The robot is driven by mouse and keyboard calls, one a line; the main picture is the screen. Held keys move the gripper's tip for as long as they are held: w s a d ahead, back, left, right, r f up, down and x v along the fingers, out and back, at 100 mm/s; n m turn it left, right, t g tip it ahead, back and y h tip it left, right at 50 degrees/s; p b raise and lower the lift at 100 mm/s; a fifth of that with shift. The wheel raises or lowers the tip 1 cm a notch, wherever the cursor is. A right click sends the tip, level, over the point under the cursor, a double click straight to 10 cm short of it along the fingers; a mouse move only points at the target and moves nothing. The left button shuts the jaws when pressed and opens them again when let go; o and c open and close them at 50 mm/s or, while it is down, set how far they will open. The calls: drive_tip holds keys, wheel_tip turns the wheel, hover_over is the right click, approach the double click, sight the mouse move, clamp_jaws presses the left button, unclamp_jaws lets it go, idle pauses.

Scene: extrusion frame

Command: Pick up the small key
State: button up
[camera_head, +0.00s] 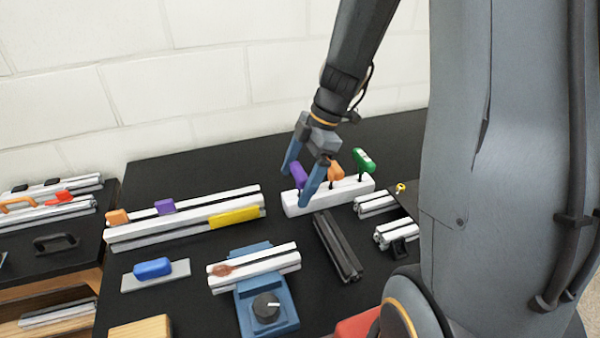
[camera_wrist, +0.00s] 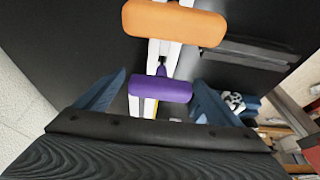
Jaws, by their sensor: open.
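A white block (camera_head: 347,194) on the black bench holds three upright keys with coloured T-shaped handles. The purple-handled key (camera_head: 298,174) at its left end stands lowest and looks like the small key. The orange-handled key (camera_head: 335,171) is in the middle and the green-handled key (camera_head: 364,160) at the right end. My gripper (camera_head: 296,188) is open, its blue fingers on either side of the purple handle. In the wrist view the purple handle (camera_wrist: 160,90) lies across the gap between the fingertips (camera_wrist: 160,80), with the orange handle (camera_wrist: 174,22) beyond it. I see no clear contact.
A dark rail (camera_head: 338,246) lies in front of the block. Short silver profiles (camera_head: 397,232) stand at right. A long profile with a yellow piece (camera_head: 234,216) lies at left, behind a blue fixture with a dial (camera_head: 267,306). The bench behind the block is clear.

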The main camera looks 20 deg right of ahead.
drive_tip(key=shift+x, duration=1.15)
drive_tip(key=c, duration=1.1)
drive_tip(key=shift+c, duration=0.2)
drive_tip(key=shift+r, duration=0.15)
wheel_tip(320, 180, up, 10)
drive_tip(key=b, duration=0.2)
drive_tip(key=o, duration=0.5)
drive_tip(key=c, duration=0.7)
drive_tip(key=shift+r+p, duration=2)
drive_tip(key=shift+r, duration=1.1)
